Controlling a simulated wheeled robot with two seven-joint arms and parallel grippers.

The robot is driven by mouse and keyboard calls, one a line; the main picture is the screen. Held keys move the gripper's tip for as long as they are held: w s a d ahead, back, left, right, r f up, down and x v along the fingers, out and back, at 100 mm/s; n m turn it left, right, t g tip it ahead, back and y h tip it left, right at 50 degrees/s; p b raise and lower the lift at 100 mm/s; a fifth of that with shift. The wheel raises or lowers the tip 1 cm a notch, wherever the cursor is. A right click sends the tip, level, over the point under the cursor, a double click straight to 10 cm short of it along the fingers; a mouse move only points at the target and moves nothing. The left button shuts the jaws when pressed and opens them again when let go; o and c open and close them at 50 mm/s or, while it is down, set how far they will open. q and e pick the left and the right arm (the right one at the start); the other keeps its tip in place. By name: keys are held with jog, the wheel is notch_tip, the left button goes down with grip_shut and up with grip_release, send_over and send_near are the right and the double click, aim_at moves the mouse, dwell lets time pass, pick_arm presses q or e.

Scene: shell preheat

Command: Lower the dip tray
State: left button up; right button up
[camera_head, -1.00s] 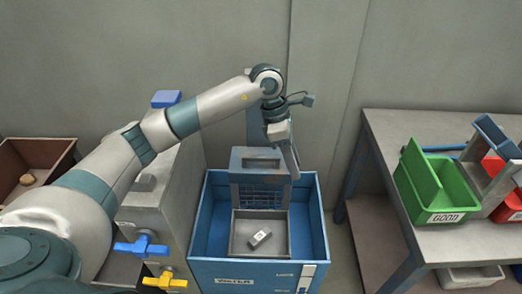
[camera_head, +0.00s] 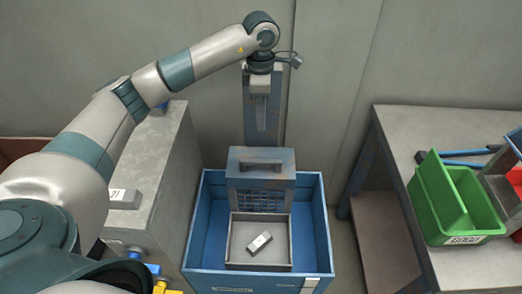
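The dip tray (camera_head: 281,252) is a shallow grey tray inside the blue tank (camera_head: 325,225). A small grey block (camera_head: 259,243) with a pale label lies tilted in it. I do not see my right gripper.
A grey cabinet (camera_head: 165,165) with a small labelled block on top and blue and yellow valves stands left of the tank. At right, a grey bench (camera_head: 440,122) carries a green bin (camera_head: 460,200). A floor gap separates tank and bench.

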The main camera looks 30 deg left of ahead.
aim_at(261, 160)
pick_arm(q)
jog(key=shift+s+r, duration=0.1)
pick_arm(e)
jog(key=shift+s, duration=0.1)
